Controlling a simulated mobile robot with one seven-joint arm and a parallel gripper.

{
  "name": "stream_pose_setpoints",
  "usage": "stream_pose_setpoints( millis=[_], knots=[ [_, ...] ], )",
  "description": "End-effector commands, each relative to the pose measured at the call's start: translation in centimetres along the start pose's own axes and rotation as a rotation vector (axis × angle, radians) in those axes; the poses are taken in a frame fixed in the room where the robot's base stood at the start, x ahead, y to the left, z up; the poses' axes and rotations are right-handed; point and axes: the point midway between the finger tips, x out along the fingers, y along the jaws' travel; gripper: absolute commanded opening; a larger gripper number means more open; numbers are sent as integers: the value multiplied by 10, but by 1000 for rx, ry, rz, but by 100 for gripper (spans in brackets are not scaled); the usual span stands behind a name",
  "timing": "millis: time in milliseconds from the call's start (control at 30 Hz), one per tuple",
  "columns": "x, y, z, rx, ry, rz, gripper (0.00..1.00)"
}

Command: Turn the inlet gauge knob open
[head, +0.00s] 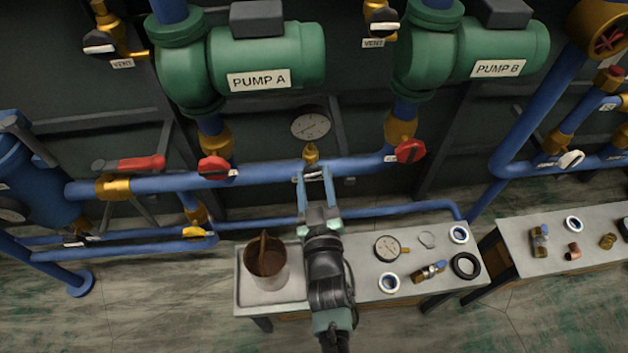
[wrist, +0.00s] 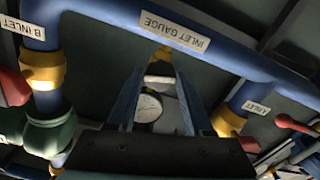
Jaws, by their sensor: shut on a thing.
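The inlet gauge (head: 310,125) is a round white dial on a brass fitting above the blue inlet pipe (head: 265,173). It also shows between the fingers in the wrist view (wrist: 148,108). The pale inlet gauge knob (wrist: 158,79) sits by the brass fitting, under the "INLET GAUGE" label (wrist: 176,31). My gripper (head: 313,172) reaches up to the pipe from the bench, its two fingers on either side of the knob. In the wrist view my gripper (wrist: 160,80) is shut on the knob. The fingers partly hide the knob in the head view.
Red valve handles (head: 214,167) (head: 410,151) flank the gauge, below green pumps A (head: 265,58) and B (head: 505,50). A lower blue pipe (head: 385,210) runs behind my arm.

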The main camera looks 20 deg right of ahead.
Motion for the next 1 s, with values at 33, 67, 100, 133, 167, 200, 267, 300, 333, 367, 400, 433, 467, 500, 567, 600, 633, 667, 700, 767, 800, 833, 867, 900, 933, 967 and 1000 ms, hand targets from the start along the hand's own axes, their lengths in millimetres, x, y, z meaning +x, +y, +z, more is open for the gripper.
stream_pose_setpoints(
  millis=[33, 67, 100, 133, 167, 200, 267, 300, 333, 367, 400, 433, 467, 500, 567, 600, 633, 667, 700, 767, 800, 833, 867, 900, 933, 967, 1000],
  knots=[
    [0, 0, 2, -51, 2, 0, 0],
    [-1, 0, 2, -74, 2, 0, 0],
    [-1, 0, 2, -99, 2, 0, 0],
    [-1, 0, 1, -112, 2, 0, 0],
    [-1, 0, 1, -120, 1, 0, 0],
    [-1, 0, 0, -125, 1, 0, 0],
    [-1, 0, 0, -125, 1, 0, 0],
    [-1, 0, 0, -124, 1, 0, 0],
    [-1, 0, 0, -123, 1, 0, 0],
    [-1, 0, 0, -123, 1, 0, 0],
    [-1, 0, 0, -123, 1, 0, 0],
    [-1, 0, 0, -128, 1, 0, 0],
    [-1, 0, 1, -142, 1, 0, 0],
    [-1, 0, 2, -173, 1, 0, 0],
    [-1, -1, 3, -249, 1, 0, 0],
    [-1, -1, 3, -309, 1, 0, 0],
    [-1, -1, 2, -352, 2, 0, 0],
    [-1, -1, 2, -397, 2, 0, 0],
    [-1, 0, 2, -445, 2, 0, 0],
    [-1, 0, 1, -496, 1, 0, 0],
    [0, 0, 1, -513, 0, 0, 0],
    [-1, 0, 1, -518, 0, 0, 0],
    [-1, 0, 0, -519, 0, 0, 0],
    [-1, 0, 0, -517, 0, 0, 0],
    [-1, 0, 0, -517, 0, 0, 0],
    [-1, 0, 0, -516, 0, 0, 0],
    [-1, 0, 0, -515, 0, 0, 0]
  ],
)
